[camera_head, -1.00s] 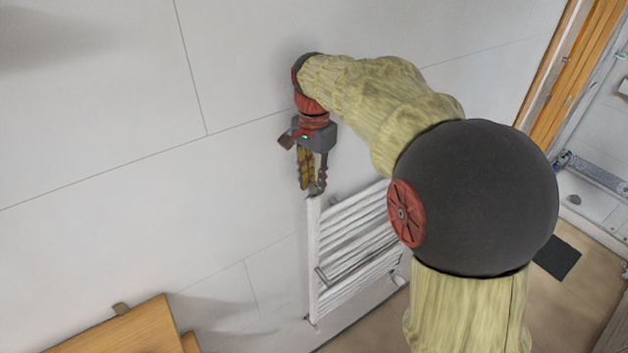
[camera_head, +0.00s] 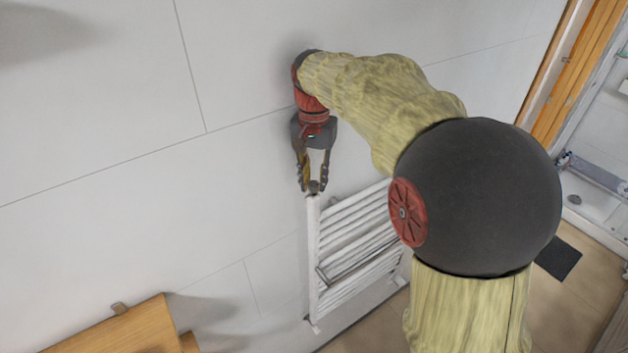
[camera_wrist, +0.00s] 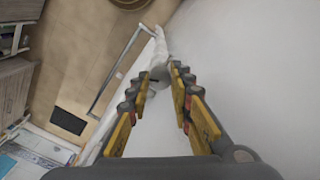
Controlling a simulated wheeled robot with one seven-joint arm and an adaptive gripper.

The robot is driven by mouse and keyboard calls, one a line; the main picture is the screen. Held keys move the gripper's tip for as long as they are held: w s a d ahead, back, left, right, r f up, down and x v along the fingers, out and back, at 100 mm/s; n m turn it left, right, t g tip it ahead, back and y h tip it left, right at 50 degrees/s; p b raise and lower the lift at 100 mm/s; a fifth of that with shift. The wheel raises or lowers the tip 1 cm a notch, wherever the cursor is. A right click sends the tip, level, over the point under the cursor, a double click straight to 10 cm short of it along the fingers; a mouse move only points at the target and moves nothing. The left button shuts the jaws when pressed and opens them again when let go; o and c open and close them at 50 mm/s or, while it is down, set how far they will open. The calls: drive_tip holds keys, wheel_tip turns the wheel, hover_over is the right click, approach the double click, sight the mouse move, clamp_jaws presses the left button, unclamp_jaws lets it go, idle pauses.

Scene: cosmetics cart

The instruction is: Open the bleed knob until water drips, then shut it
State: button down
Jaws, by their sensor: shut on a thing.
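My gripper (camera_head: 314,187) points down at the top left corner of a white towel radiator (camera_head: 313,260) on the wall. Its fingers are shut on a small grey knob (camera_head: 314,187) at the top end of the radiator's left upright. In the wrist view, the fingertips of my gripper (camera_wrist: 161,78) sit on either side of the grey knob (camera_wrist: 160,73), with the white radiator below it. I see no water drops in either view. The fingers partly hide the knob.
A wooden cabinet top (camera_head: 115,328) is at the lower left. A dark mat (camera_head: 558,258) lies on the floor at the right. The white tiled wall (camera_head: 110,110) is close behind my gripper. A shower area is at the far right.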

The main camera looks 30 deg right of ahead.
sight(314, 183)
drive_tip(key=n, duration=0.3)
drive_tip(key=shift+n, duration=0.3)
drive_tip(key=shift+n+b, duration=0.35)
drive_tip(key=shift+n, duration=1.45)
drive_tip(key=c, duration=1.6)
unclamp_jaws()
wheel_tip(314, 183, up, 12)
drive_tip(key=shift+f, duration=0.1)
